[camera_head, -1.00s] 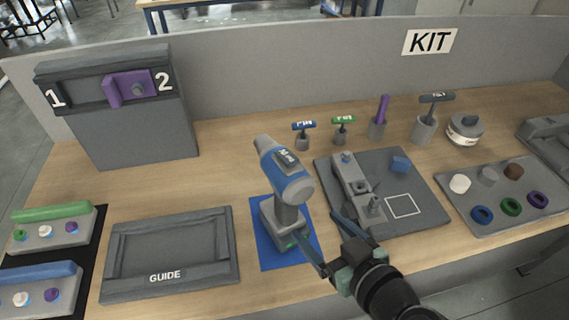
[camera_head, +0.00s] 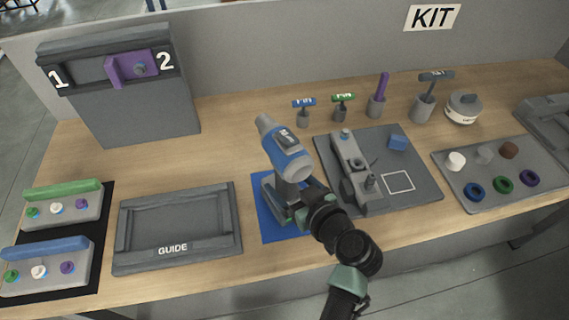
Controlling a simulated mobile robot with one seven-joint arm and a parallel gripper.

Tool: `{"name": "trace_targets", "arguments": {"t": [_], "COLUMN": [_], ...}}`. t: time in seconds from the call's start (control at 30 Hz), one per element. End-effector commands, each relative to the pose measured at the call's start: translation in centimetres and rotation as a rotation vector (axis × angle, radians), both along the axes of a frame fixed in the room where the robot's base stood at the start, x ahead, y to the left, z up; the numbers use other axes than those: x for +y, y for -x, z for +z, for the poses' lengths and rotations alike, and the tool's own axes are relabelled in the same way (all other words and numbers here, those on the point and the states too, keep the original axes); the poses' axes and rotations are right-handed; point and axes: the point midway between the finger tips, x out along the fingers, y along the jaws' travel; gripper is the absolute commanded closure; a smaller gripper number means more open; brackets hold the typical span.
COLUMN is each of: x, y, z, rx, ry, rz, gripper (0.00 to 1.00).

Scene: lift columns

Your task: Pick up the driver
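The driver (camera_head: 285,155), a blue and grey power tool, stands upright on a blue mat (camera_head: 266,234) near the middle of the table. My gripper (camera_head: 289,203) is at the driver's lower handle, reaching in from the front right. The handle and part of the base are hidden behind my gripper. Its fingers overlap the handle in this view, and I cannot tell whether they are closed on it or still apart.
A grey guide tray (camera_head: 180,264) lies left of the mat. A grey fixture board (camera_head: 425,190) lies close on the right. Small handled tools in holders, such as a green-topped one (camera_head: 343,98), stand behind. A parts tray (camera_head: 460,203) is farther right.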

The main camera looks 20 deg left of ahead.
Motion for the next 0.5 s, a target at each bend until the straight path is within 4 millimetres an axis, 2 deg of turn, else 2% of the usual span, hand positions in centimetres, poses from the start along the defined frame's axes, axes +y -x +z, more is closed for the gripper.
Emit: {"name": "trace_targets", "arguments": {"t": [0.13,0.43,0.5], "x": [1.24,1.53,1.52], "y": [-0.99,-1.25,-1.24], "z": [-0.51,-0.78,-0.77], "rx": [0.0,-0.001,-0.001], "ry": [-0.001,0.0,-0.001], "rz": [0.001,0.0,0.0], "gripper": [0.15,0.15,0.26]}}
